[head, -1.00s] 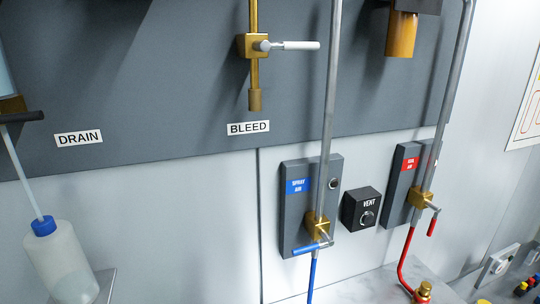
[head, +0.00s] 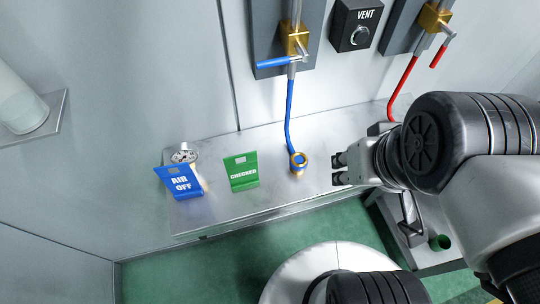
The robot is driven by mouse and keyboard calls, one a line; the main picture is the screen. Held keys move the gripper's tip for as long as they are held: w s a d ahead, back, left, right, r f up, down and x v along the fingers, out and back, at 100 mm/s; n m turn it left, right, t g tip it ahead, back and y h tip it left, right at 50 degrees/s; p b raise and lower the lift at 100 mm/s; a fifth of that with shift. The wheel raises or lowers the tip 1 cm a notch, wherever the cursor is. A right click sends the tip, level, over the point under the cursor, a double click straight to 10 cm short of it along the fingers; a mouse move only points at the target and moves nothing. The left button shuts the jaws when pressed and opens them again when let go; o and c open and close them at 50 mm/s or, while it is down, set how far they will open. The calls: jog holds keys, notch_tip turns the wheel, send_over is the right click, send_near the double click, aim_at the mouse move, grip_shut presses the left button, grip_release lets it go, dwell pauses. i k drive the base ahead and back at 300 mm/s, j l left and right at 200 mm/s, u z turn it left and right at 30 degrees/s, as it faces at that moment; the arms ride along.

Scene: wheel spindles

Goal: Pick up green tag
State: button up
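The green tag (head: 241,172), marked CHECKED, stands on the metal shelf (head: 220,205) left of the middle in the head view. Its upper part leans back and its lower lip is bent forward. My gripper (head: 338,169) is over the right part of the shelf, to the right of the tag and clear of it. Its two dark fingers point left and look apart, with nothing visible between them. A brass fitting on the blue hose (head: 290,120) lies between my gripper and the tag.
A VENT box (head: 355,24) and a red hose (head: 402,88) are on the wall behind. Shelf space directly around the green tag is clear.

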aim_at(242, 177)
jog(key=i+l+u, duration=0.15)
jog(key=l+u, duration=0.15)
jog(key=i+l+u, duration=0.1)
jog(key=l+u, duration=0.2)
jog(key=l, duration=0.2)
jog(key=l+u, duration=0.3)
jog(key=l, duration=0.15)
jog(key=u, duration=1.45)
jog(key=i+l, duration=0.05)
